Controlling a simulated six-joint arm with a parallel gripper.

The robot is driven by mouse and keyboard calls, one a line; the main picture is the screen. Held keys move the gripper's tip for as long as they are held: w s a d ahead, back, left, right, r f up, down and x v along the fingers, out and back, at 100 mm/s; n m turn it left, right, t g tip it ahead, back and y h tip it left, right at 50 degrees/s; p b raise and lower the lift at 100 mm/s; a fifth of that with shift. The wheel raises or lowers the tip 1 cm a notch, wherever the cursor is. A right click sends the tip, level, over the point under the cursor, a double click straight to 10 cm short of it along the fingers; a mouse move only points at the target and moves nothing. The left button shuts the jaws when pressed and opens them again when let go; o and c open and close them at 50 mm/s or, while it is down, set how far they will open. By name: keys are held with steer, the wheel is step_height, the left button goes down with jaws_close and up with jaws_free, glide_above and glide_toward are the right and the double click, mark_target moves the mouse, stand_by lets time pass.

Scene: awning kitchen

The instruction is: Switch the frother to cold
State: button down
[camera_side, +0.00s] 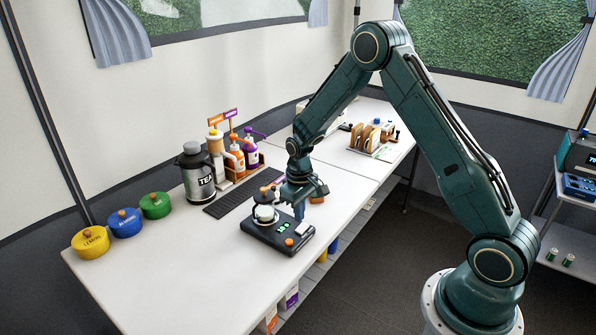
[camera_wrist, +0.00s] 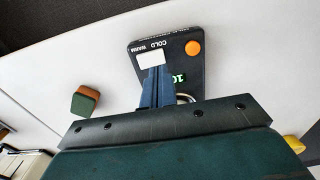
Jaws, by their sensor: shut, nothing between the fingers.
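The frother's dark base (camera_side: 262,233) stands near the table's front edge, with a pale jug (camera_side: 264,212) on its left part. Its top carries a green-lit display (camera_side: 283,226), an orange knob (camera_side: 289,242) and a white switch (camera_side: 303,228). In the wrist view the switch (camera_wrist: 150,60) lies below the printed words COLD and WARM, with the orange knob (camera_wrist: 193,48) to its right. My gripper (camera_side: 299,214) is shut and empty, pointing down over the base. In the wrist view its blue fingertips (camera_wrist: 154,69) are at the switch's lower edge; I cannot tell whether they touch.
A brown-green block (camera_wrist: 85,101) lies nearby. The front-left tabletop is clear.

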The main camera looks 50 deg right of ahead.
step_height(320, 180, up, 8)
stand_by(5.0)
steer(key=shift+r, duration=0.15)
step_height(320, 180, up, 10)
steer(key=t, duration=0.1)
glide_above(300, 231)
steer(key=s+a, duration=0.3)
steer(key=s, duration=0.1)
steer(key=s+a+r+t, duration=0.2)
steer(key=s+a+r, duration=0.1)
steer(key=s+r, duration=0.4)
steer(key=s+a+r+t, duration=0.1)
steer(key=s, duration=0.7)
steer(key=s+a+r+t, duration=0.1)
steer(key=s+a+r, duration=0.1)
steer(key=s, duration=0.5)
steer(key=shift+s+a+r+t, duration=0.15)
steer(key=shift+s+a+t, duration=0.1)
steer(key=shift+s+t, duration=0.1)
